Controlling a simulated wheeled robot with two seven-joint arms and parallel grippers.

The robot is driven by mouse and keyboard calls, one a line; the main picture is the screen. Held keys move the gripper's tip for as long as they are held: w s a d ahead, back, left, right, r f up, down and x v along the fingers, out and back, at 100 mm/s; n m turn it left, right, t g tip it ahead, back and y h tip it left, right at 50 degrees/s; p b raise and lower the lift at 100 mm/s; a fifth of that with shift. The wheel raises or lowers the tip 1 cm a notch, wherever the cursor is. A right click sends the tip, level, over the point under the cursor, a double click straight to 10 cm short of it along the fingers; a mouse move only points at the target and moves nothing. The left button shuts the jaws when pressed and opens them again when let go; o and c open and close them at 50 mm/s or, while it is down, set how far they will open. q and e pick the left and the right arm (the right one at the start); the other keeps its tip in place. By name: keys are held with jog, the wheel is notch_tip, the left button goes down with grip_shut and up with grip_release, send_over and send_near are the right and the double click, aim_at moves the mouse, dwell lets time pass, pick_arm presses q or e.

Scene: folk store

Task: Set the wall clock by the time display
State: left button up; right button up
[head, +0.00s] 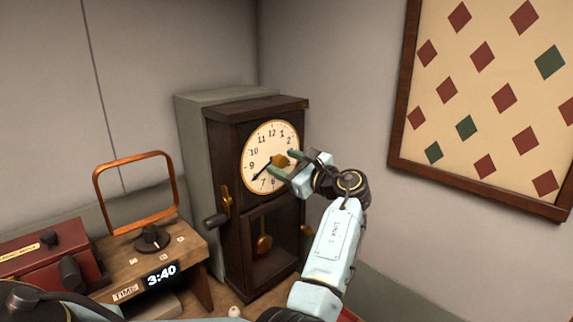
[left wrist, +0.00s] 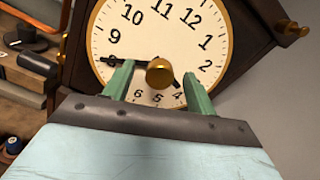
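The clock (head: 258,152) has a cream dial in a dark wooden case. A gold knob (head: 281,160) sits at the dial's centre; it also shows in the left wrist view (left wrist: 159,72). In the left wrist view the long black hand (left wrist: 128,62) points at about 8. A shorter dark piece, partly hidden by the knob, points toward about 4. My left gripper (head: 289,163) is in front of the dial, its green fingers on either side of the knob with gaps visible. The time display (head: 161,275) reads 3:40. My right gripper is not in view.
The display's wooden unit (head: 195,252) has a black dial knob (head: 152,238) and an orange frame (head: 135,190) behind it. A red box (head: 45,255) stands at the left. A framed diamond-pattern board (head: 480,175) hangs on the right wall. A pendulum (head: 264,241) shows in the clock's lower case.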

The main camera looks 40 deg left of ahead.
pick_arm(q)
jog(key=shift+d, duration=0.1)
dwell(0.3)
jog(key=d, duration=0.7)
jog(key=shift+s+d, duration=0.4)
jog(key=shift+a, duration=0.1)
jog(key=a, duration=0.8)
jog(key=shift+w, duration=0.4)
jog(key=shift+d+n, duration=0.15)
jog(key=shift+n, duration=0.25)
